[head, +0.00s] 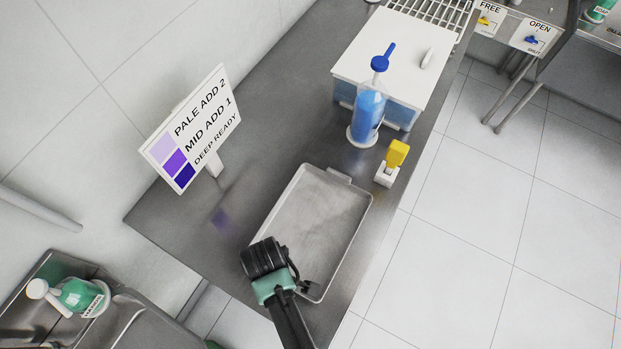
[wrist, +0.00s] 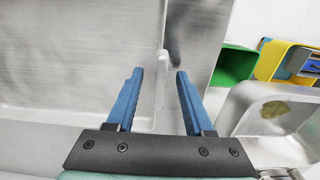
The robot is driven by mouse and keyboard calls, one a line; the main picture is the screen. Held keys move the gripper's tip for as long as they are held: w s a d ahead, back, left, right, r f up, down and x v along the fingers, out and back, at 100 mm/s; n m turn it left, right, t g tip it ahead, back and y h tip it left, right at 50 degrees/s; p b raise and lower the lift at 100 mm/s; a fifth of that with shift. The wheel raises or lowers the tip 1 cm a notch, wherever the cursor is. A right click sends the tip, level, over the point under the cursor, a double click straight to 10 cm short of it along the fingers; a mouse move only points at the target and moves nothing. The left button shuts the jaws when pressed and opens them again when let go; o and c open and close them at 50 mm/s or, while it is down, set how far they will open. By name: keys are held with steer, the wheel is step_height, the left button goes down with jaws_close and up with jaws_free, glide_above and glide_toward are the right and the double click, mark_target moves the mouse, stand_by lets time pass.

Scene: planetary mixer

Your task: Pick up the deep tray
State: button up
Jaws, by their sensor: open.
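The deep tray (head: 325,215) is a shallow grey metal rectangle lying flat on the steel bench, empty, with a tab at its far end. In the head view my gripper (head: 265,258) is over its near left edge and hides that corner; its fingertips are hidden there. In the wrist view my gripper (wrist: 158,75) is open, its two blue fingers apart. The tray's raised rim (wrist: 160,95) shows between them, with the tray floor to the left. Contact cannot be told.
The steel bench (head: 195,235) carries a sign (head: 190,130) left of the tray. A blue bottle (head: 367,112), a yellow-and-white item (head: 392,163) and a white-lidded box (head: 390,60) stand beyond it. A sink (head: 60,270) is at lower left. Green (wrist: 232,68) and yellow (wrist: 272,60) bins show at right.

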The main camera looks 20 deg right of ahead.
jaws_close()
steer(key=shift+r, duration=0.1)
stand_by(1.2)
